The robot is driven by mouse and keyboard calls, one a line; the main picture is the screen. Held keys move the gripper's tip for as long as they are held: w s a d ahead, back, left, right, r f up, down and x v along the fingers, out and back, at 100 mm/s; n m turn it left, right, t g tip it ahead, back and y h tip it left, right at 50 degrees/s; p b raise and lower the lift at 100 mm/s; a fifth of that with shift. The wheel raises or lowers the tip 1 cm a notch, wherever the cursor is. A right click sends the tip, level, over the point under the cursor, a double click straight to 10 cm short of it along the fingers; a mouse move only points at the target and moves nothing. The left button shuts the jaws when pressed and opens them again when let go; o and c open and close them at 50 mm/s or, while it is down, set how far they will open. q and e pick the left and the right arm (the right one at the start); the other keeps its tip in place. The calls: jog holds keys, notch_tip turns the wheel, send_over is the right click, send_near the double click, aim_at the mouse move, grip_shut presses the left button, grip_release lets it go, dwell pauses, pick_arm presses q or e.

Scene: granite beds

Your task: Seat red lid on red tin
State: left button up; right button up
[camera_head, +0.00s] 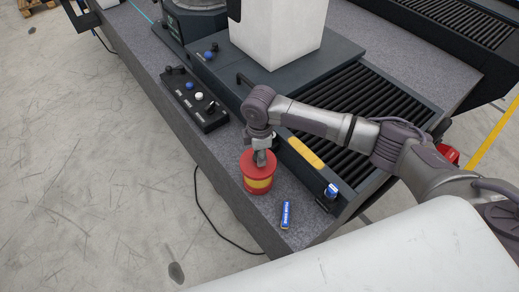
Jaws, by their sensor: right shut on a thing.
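The red tin (259,185) stands upright on the grey granite bed near its front edge. It has a yellow band around its middle. The red lid (250,164) is at the top of the tin, wider than the body; from this view I cannot tell whether it sits fully down. My right gripper (261,160) points down over the lid's centre and is shut on it, at what looks like a knob, though the fingers hide the grip point. My left gripper is not in view.
A black control box (195,98) with knobs stands up-left. A cable hangs off the bed's front.

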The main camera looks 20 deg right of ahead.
jog(key=shift+f+b, duration=1.15)
jog(key=shift+f, duration=1.7)
jog(key=shift+f+b, duration=0.3)
jog(key=shift+f, duration=0.5)
jog(key=o, duration=1.1)
jog(key=shift+o, duration=0.2)
notch_tip(320, 180, up, 12)
jog(key=shift+r, duration=0.1)
